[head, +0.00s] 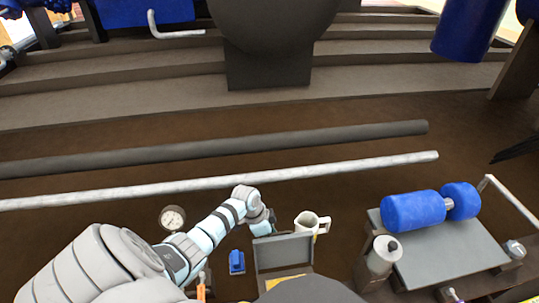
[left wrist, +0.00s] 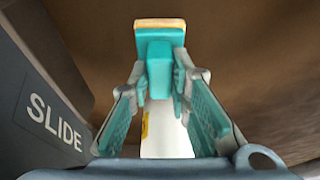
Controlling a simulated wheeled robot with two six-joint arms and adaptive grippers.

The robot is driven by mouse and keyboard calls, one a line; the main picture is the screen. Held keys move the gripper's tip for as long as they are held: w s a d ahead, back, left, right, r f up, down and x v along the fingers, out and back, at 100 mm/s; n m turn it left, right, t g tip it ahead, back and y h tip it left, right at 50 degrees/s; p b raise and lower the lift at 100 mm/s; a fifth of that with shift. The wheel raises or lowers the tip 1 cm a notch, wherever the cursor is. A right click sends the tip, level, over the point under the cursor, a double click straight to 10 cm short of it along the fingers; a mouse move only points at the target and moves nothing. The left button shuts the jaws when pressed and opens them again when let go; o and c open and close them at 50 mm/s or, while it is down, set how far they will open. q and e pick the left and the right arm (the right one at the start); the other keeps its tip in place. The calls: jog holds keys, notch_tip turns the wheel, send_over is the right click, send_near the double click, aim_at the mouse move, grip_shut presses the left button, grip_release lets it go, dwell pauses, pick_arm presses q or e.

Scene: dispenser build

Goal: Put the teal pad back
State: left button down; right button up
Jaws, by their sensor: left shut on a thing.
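The teal pad (left wrist: 160,70) shows in the left wrist view, a teal block with a wider teal plate and a tan layer at its far end. My left gripper (left wrist: 158,85) is shut on its narrow block, one finger on each side. In the head view my left gripper (head: 268,222) is at the end of the arm, just behind the grey box (head: 284,253) and left of the white jug (head: 307,223). The pad cannot be made out in the head view. My right gripper is not in view.
A dark wall marked SLIDE (left wrist: 55,122) stands close on the left in the left wrist view. In the head view, a small blue object (head: 237,262) and a round gauge (head: 172,218) lie left of the box. A grey table (head: 440,260) with a blue dumbbell-like roll (head: 412,211) stands right.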

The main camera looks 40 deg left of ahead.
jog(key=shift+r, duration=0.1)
pick_arm(q)
jog(key=shift+f, duration=0.1)
jog(key=c, duration=1.5)
grip_release()
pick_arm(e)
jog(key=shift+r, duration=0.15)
pick_arm(q)
jog(key=shift+r, duration=0.2)
jog(key=p+v, duration=0.3)
jog(key=v, duration=0.1)
jog(key=p+v, duration=0.5)
jog(key=v, duration=0.2)
jog(key=shift+s+r, duration=0.15)
jog(key=shift+r, duration=0.25)
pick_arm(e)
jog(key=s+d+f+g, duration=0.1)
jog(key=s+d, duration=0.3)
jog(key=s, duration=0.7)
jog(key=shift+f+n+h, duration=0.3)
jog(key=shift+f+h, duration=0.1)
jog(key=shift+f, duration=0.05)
